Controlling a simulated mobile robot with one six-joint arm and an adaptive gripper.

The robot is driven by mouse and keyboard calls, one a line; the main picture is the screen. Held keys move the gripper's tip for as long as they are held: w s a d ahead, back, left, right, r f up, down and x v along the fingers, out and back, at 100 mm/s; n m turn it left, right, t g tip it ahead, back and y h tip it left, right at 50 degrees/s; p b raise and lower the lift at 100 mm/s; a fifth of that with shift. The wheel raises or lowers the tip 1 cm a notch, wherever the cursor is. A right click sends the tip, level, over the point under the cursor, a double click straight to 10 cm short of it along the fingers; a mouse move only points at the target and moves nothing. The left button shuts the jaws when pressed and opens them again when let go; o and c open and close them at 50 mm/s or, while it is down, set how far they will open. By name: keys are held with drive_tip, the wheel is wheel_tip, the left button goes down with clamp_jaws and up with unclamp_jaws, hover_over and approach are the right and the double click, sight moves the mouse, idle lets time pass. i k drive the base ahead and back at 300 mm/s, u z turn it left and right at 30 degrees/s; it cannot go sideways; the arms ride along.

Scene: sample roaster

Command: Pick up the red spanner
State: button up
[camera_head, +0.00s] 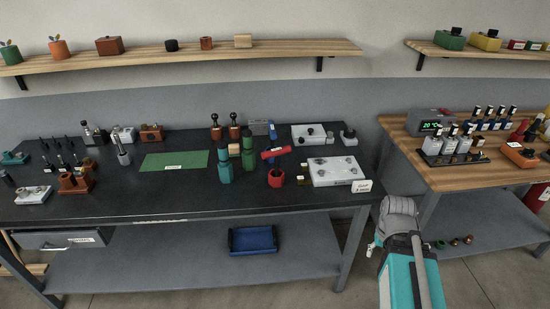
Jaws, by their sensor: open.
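On the dark workbench (120,200), right of the middle, a short red bar-shaped piece (276,153) sits at a slight tilt above and behind a round red cup (276,178). It is the most spanner-like red thing in view, but it is too small to tell for sure that it is the red spanner. A blue upright piece (272,131) stands just behind it. My teal and grey arm shows at the lower right, in front of the gap between the benches, well apart from the red piece. My gripper's fingers cannot be seen.
Green and teal bottles (248,155) stand close left of the red piece. A white tray (338,171) lies close on its right. A green mat (174,161) lies further left with bare bench in front. A wooden bench (480,177) stands at right.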

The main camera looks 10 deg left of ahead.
sight(275, 153)
drive_tip(key=k, duration=0.75)
drive_tip(key=u, duration=0.7)
drive_tip(key=i, duration=1)
drive_tip(key=z, duration=0.05)
